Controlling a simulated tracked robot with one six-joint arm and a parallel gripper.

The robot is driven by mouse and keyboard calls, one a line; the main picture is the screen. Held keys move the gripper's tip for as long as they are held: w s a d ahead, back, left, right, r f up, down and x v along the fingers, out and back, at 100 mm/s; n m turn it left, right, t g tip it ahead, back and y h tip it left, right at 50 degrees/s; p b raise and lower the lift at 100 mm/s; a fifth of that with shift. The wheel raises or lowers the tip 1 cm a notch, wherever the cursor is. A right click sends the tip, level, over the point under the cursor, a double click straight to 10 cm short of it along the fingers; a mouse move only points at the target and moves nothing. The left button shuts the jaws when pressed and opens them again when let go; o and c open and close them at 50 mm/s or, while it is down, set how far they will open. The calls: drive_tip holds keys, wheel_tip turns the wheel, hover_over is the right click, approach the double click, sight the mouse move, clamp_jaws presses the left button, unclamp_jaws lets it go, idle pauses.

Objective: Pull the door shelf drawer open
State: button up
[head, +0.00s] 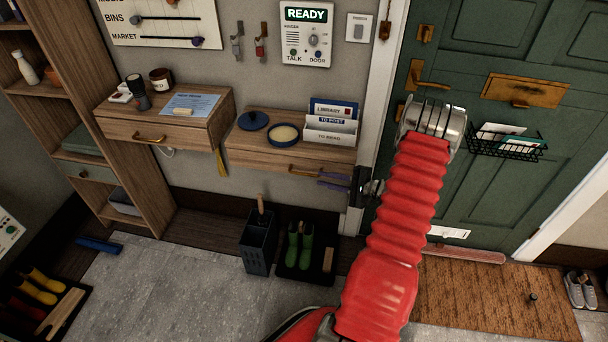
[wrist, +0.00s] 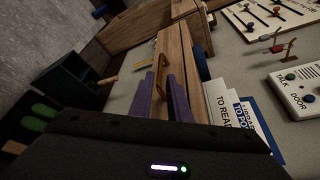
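The door shelf (head: 345,155) is a wooden wall shelf beside the green door, with a drawer under its top. The drawer front (head: 262,157) looks flush, with a brass bar handle (head: 305,169). The handle also shows in the wrist view (wrist: 160,62), just ahead of my fingers. My gripper (head: 319,178) has two purple fingers, spread apart at the right end of the handle. In the wrist view the fingers (wrist: 168,80) stand apart with the handle's near end close to their tips. I cannot tell whether they touch it.
A letter rack (head: 331,131), a blue lid (head: 253,120) and a round dish (head: 284,134) stand on the shelf. A second drawer shelf (head: 172,130) hangs to the left. Below are a dark bin (head: 258,242) and green boots (head: 299,245). Grey floor in front is clear.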

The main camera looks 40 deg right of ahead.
sight(308, 175)
drive_tip(key=x, duration=0.9)
drive_tip(key=shift+a, duration=0.1)
drive_tip(key=shift+c, duration=0.2)
clamp_jaws()
drive_tip(key=shift+s+f, duration=0.1)
idle(0.9)
